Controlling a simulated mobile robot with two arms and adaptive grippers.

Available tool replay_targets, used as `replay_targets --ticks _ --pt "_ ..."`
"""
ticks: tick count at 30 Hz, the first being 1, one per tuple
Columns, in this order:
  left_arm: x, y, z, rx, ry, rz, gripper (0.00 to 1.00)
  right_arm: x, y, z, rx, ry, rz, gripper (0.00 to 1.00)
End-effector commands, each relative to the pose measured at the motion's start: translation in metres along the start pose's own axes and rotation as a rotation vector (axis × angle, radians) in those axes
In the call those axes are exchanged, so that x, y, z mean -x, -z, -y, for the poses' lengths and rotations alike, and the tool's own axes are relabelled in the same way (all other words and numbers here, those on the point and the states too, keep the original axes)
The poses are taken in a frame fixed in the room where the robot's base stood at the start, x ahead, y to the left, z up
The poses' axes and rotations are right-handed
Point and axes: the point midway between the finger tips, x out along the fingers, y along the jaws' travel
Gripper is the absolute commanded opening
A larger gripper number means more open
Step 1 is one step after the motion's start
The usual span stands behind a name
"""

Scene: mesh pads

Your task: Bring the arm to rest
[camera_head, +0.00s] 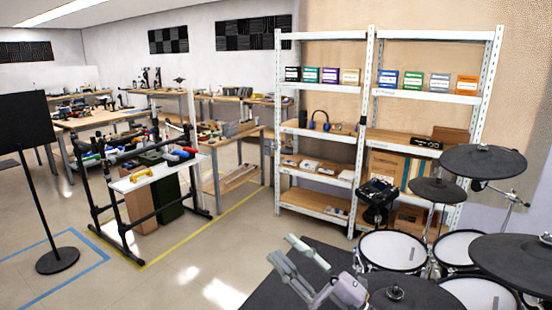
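My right gripper (281,248) reaches in from the bottom, right of centre, in the head view. Its two grey fingers point up and to the left, with a gap between them, and nothing shows between them. It is in front of the dark mat and to the left of the drum pads. My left gripper is not in view.
An electronic drum kit with white mesh pads (392,251) and dark cymbals (483,161) fills the lower right. White shelves (319,86) with boxes stand behind. A keyboard stand (117,240) and a black music stand (24,124) stand left. The middle floor is clear.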

Motion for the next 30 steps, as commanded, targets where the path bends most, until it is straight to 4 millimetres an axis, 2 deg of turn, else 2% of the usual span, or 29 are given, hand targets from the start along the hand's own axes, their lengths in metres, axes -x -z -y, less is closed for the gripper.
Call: replay_targets --ticks 3,5,7,10,13,15,18,21,24,30 --pt "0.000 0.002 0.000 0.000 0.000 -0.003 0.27 0.032 -0.039 -0.011 -0.156 -0.154 0.258 0.28" --pt "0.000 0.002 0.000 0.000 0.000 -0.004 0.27 0.055 -0.061 -0.010 -0.233 -0.210 0.402 0.28" --pt "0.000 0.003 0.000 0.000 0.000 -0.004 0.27 0.088 -0.085 -0.001 -0.322 -0.253 0.576 0.28" --pt "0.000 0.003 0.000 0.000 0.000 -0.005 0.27 0.144 -0.112 0.024 -0.451 -0.275 0.833 0.28" --pt "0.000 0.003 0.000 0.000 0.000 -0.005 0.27 0.206 -0.123 0.060 -0.582 -0.251 1.093 0.28" --pt "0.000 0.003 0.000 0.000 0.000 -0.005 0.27 0.249 -0.120 0.089 -0.670 -0.208 1.263 0.28" --pt "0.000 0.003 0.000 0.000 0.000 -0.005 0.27 0.300 -0.104 0.124 -0.776 -0.131 1.457 0.28" --pt "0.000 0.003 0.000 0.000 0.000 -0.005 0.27 0.338 -0.083 0.150 -0.859 -0.048 1.602 0.28" --pt "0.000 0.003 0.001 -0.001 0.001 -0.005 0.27 0.368 -0.060 0.171 -0.929 0.034 1.715 0.28" --pt "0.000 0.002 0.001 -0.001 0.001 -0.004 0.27 0.416 -0.009 0.200 -1.051 0.201 1.891 0.28"
